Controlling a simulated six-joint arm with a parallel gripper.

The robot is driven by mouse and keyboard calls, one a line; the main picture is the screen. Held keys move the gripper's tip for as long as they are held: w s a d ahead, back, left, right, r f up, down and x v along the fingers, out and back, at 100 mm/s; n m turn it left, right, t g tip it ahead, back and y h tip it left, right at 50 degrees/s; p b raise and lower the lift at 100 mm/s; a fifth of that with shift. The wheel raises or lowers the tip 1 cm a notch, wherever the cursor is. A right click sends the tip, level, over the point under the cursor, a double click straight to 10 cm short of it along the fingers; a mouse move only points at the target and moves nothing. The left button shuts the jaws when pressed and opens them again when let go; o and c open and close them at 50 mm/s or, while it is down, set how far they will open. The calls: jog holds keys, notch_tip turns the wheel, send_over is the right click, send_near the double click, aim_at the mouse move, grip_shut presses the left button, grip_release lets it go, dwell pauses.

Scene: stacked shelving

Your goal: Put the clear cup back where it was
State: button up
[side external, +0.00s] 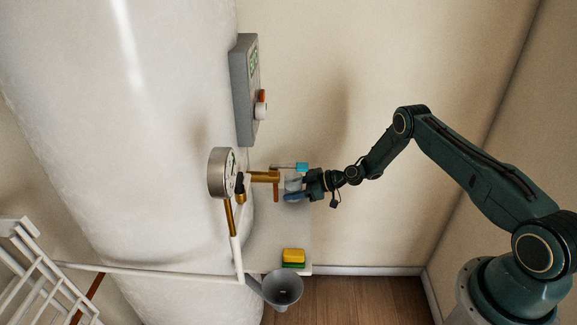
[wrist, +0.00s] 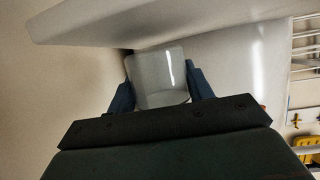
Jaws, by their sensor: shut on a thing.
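The clear cup (wrist: 160,72) is held between the two dark blue fingers of my gripper (wrist: 160,88) in the wrist view. In the side external view my gripper (side external: 300,184) is shut on the cup (side external: 292,183), beside a brass tap (side external: 264,176) on the large white tank (side external: 120,150). The cup is small there and partly hidden by the fingers. I cannot tell whether it touches the tap.
A round gauge (side external: 221,172) and a grey control box (side external: 243,92) are on the tank. A yellow-and-green sponge (side external: 293,256) lies on a pale surface below the gripper. A grey funnel (side external: 283,288) and a white rack (side external: 40,265) stand lower. The wall side to the right is clear.

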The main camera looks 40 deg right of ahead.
jog(key=shift+f, duration=0.8)
jog(key=shift+f, duration=0.1)
jog(key=o, duration=1.1)
jog(key=shift+o, duration=0.2)
jog(key=v, duration=1.2)
